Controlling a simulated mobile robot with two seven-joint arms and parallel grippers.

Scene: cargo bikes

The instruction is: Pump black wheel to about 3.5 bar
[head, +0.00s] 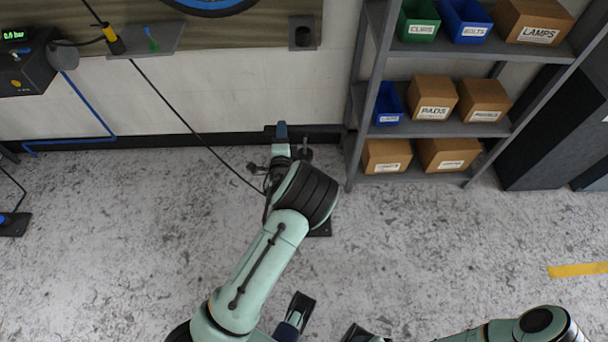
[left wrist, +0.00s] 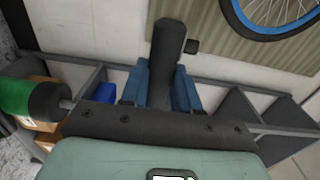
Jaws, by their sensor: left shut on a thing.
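My left gripper (head: 284,135) is by the foot of the wall in the head view. In the left wrist view its blue fingers (left wrist: 160,85) are shut on an upright black handle (left wrist: 168,50). A hose (head: 190,125) runs from near this gripper up to a yellow-and-black fitting (head: 112,38) at the wall shelf. A wheel (head: 210,8) with a black tyre and blue rim shows partly at the top; it also shows in the left wrist view (left wrist: 275,25). A green display (head: 14,35) reads about 0.6 bar, in small digits. My right gripper (head: 350,332) is cut off at the bottom edge.
A grey rack (head: 430,48) with labelled bins and boxes stands just right of my left gripper. A small shelf (head: 160,40) juts from the wall. A dark plate (head: 322,228) lies on the floor, partly behind my arm. The floor at left is mostly clear.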

